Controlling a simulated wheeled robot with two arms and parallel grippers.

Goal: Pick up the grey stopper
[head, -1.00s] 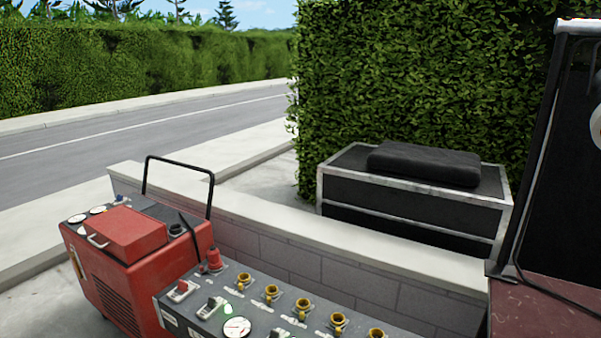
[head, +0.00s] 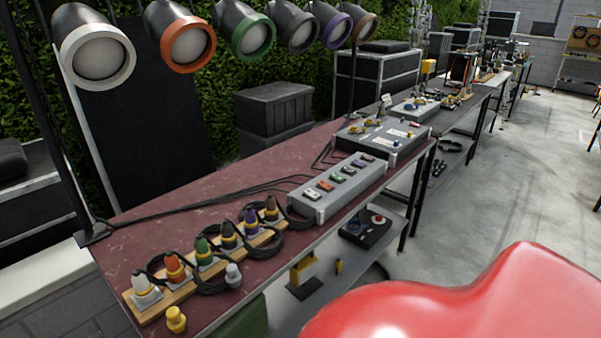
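A small light grey stopper (head: 233,275) stands on the red-brown table (head: 215,190) near its front edge, just right of the wooden strip of plugs. A yellow stopper (head: 176,320) stands at the near left corner of the table. The wooden strip (head: 150,315) holds several plugs with coloured collars and black cables: white, orange, green, dark, purple and brown. Neither of my grippers is in view.
A grey switch box (head: 325,205) and a larger control panel (head: 385,145) sit farther along the table. A lamp stand base (head: 95,234) is at the left edge. Several lamps (head: 187,45) hang above. Grey floor (head: 490,190) lies open to the right.

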